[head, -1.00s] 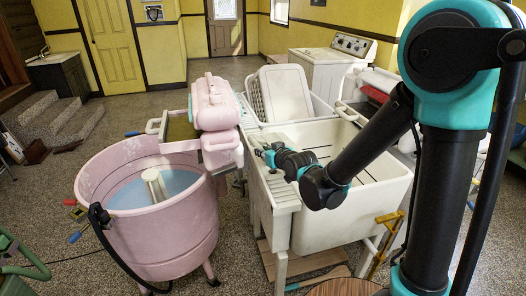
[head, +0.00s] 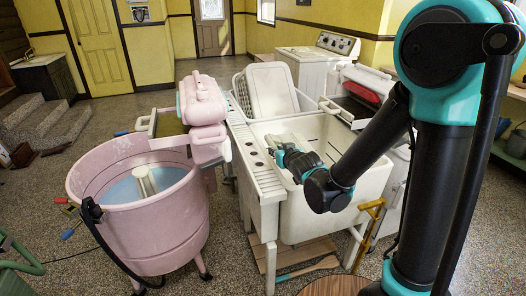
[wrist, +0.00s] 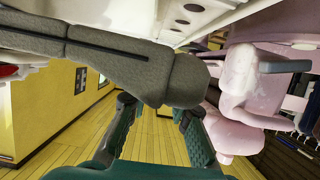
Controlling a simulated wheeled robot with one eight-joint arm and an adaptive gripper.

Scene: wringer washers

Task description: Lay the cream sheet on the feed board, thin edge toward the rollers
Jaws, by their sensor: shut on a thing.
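My gripper (wrist: 160,112) has its two teal fingers on either side of a thick, folded, cloth-like bundle (wrist: 100,50). The bundle looks grey in shadow and is probably the cream sheet. It has a rounded end at the right and a dark slit along its length. In the head view my gripper (head: 277,150) is small and held over the white tub; the bundle is hard to make out there. The pink wringer head (head: 202,100) stands to its left, above the pink washer. A light-framed tray (head: 168,125), possibly the feed board, is left of the wringer head. The rollers are hidden.
The pink washer tub (head: 138,225) holds bluish water. The white tub (head: 315,215) has a ledge with holes (head: 258,170) along its left side. A white basket (head: 240,88) and a white washing machine (head: 300,60) stand behind.

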